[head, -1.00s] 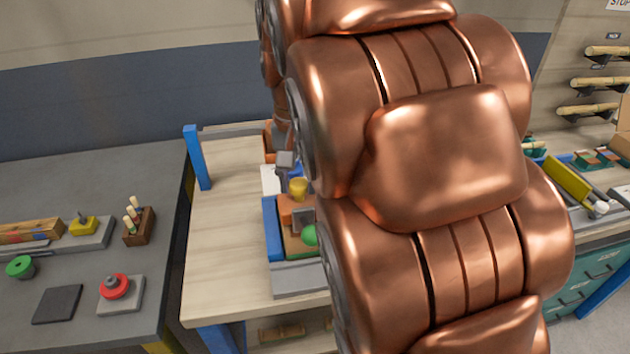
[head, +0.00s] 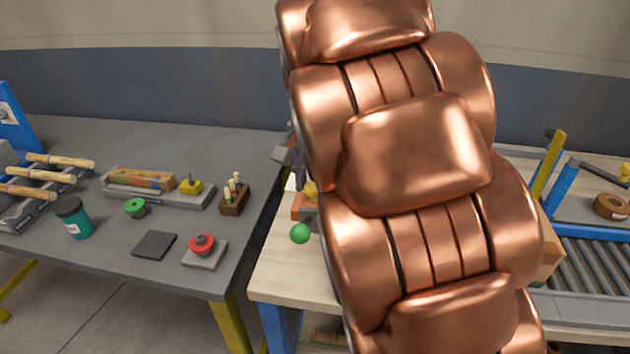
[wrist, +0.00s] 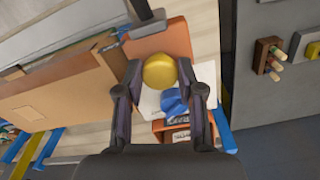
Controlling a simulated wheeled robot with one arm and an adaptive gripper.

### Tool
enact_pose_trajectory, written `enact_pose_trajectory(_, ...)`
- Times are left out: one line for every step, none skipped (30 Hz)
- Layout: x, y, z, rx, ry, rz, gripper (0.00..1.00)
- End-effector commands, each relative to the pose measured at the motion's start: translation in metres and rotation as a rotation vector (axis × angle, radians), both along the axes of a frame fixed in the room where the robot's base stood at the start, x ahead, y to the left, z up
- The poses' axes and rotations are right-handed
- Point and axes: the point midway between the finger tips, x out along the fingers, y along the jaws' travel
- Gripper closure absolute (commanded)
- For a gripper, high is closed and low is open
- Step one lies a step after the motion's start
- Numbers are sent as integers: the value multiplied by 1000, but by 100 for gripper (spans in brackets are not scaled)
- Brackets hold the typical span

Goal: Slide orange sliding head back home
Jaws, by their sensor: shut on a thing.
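The orange sliding head (wrist: 163,40) shows in the wrist view as an orange block with a round yellow knob (wrist: 160,72). My gripper (wrist: 160,66) is shut on the yellow knob, one dark finger on each side. In the head view my copper arm covers most of the fixture. Only part of the orange head (head: 301,208), the yellow knob (head: 310,188) and a green ball (head: 300,234) show at its left edge. The slide's track and its home end are hidden there, so I cannot tell the head's position along it.
A blue knob (wrist: 174,102) and an orange box (wrist: 182,131) lie close to the fingers. A cardboard box (wrist: 75,100) stands to the left in the wrist view. The grey table (head: 110,265) holds a red button (head: 202,243) and a small wooden block with pegs (head: 234,201).

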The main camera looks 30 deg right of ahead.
Motion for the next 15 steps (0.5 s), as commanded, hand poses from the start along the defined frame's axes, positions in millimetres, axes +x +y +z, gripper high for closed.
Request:
enact_pose_trajectory(3, 2, 2, 2, -11, 3, 100)
enact_pose_trajectory(3, 2, 2, 3, -11, 3, 100)
enact_pose_trajectory(3, 2, 2, 3, -12, 4, 100)
enact_pose_trajectory(3, 3, 2, 3, -12, 4, 100)
enact_pose_trajectory(4, 3, 2, 3, -12, 5, 100)
enact_pose_trajectory(4, 3, 2, 4, -13, 5, 100)
enact_pose_trajectory(4, 3, 2, 4, -13, 5, 59)
enact_pose_trajectory(4, 3, 2, 4, -14, 6, 56)
enact_pose_trajectory(4, 3, 2, 4, -13, 5, 52)
enact_pose_trajectory(3, 3, 2, 4, -13, 5, 49)
enact_pose_trajectory(3, 3, 2, 4, -12, 5, 46)
enact_pose_trajectory(3, 3, 1, 3, -11, 5, 41)
enact_pose_trajectory(3, 2, 1, 4, -10, 4, 38)
enact_pose_trajectory(3, 2, 1, 4, -10, 4, 37)
enact_pose_trajectory(2, 2, 1, 4, -10, 4, 37)
